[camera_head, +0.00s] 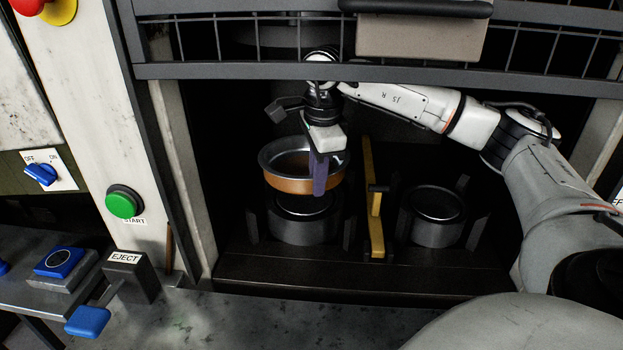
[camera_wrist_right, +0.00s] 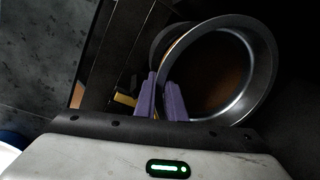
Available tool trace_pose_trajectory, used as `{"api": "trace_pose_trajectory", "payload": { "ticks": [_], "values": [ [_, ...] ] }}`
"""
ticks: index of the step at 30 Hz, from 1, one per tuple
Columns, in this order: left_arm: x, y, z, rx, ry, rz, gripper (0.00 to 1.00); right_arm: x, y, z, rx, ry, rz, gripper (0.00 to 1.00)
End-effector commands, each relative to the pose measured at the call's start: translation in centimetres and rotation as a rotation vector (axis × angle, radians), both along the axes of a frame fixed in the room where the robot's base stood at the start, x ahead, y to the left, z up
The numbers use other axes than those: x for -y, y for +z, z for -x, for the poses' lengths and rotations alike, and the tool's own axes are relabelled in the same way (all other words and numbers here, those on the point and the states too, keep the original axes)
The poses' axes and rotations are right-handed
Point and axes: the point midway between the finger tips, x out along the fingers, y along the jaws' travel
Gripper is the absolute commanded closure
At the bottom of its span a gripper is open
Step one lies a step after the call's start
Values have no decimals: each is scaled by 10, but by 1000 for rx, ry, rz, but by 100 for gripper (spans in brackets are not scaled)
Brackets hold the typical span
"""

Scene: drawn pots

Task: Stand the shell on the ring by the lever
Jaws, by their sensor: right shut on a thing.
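The shell (camera_head: 285,184) is a copper-coloured open bowl with a grey rim, roughly upright. My right gripper (camera_head: 318,180) is shut on its right wall in the head view. In the right wrist view the purple fingers (camera_wrist_right: 160,95) pinch the rim of the shell (camera_wrist_right: 262,62). The shell is over the left grey ring (camera_head: 303,228); I cannot tell whether it touches it. A second grey ring (camera_head: 437,232) stands empty at the right. A lever with a blue handle (camera_head: 88,320) sits by the EJECT box, on the left ring's side. My left gripper is not in view.
A yellow upright bar (camera_head: 376,215) stands between the two rings. Dark posts surround each ring. A raised wire-mesh guard (camera_head: 250,40) hangs above the opening. A green START button (camera_head: 124,202) is on the left pillar, and a grey ledge (camera_head: 300,320) lies in front.

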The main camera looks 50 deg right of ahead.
Motion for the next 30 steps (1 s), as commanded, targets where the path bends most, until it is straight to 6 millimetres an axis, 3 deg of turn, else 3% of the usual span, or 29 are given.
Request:
{"api": "trace_pose_trajectory", "payload": {
  "ticks": [14, 30],
  "values": [
    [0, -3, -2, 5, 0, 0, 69, -2, -2, -2, 23, -23, 7, 100],
    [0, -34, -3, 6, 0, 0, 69, -2, -49, -2, 22, -21, 6, 100]
  ]
}}
